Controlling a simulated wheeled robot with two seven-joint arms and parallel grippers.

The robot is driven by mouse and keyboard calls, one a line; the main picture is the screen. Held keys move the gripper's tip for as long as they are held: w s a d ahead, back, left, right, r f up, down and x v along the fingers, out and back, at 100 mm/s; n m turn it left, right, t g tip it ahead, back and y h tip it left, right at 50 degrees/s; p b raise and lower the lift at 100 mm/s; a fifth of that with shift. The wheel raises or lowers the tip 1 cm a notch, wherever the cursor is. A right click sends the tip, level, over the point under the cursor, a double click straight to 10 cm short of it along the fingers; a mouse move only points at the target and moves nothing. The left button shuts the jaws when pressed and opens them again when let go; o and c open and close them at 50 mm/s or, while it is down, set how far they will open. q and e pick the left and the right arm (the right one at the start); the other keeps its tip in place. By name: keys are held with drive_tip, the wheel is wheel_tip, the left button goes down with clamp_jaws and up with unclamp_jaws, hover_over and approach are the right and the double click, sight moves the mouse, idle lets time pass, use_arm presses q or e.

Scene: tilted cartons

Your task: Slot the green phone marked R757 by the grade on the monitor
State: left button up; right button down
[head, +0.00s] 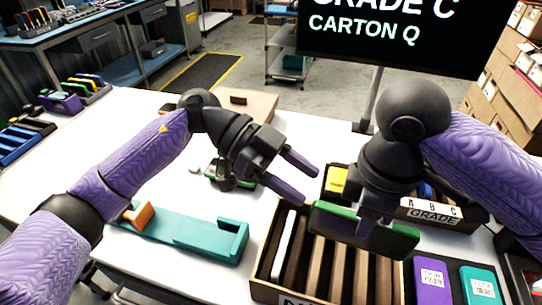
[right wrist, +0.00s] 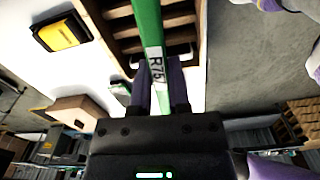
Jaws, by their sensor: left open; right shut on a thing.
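The green phone (head: 332,223) is in my right gripper (head: 371,222), held on edge above the slotted wooden carton (head: 257,272) in the head view. In the right wrist view the phone's green edge, with a white label reading R757 (right wrist: 156,72), stands between the two fingers. My left gripper (head: 304,184) is open and empty, left of the phone and above the carton's far edge. The monitor (head: 400,30) reads GRADE C, CARTON Q; its top is cut off. A carton behind has a strip marked A, B, C, GRADE (head: 432,212). The front carton's letter is partly cut off.
A purple phone (head: 432,282) and a teal phone (head: 480,286) lie right of the front carton. A teal cradle (head: 190,232) with an orange block (head: 138,215) lies left. A yellow item (head: 337,180) is by the back carton.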

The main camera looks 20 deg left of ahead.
sight(340, 207)
use_arm(q)
drive_tip(key=x, duration=0.7)
drive_tip(key=shift+d+r, duration=0.1)
drive_tip(key=shift+c, duration=0.2)
clamp_jaws()
use_arm(e)
drive_tip(key=shift+c, duration=2.4)
unclamp_jaws()
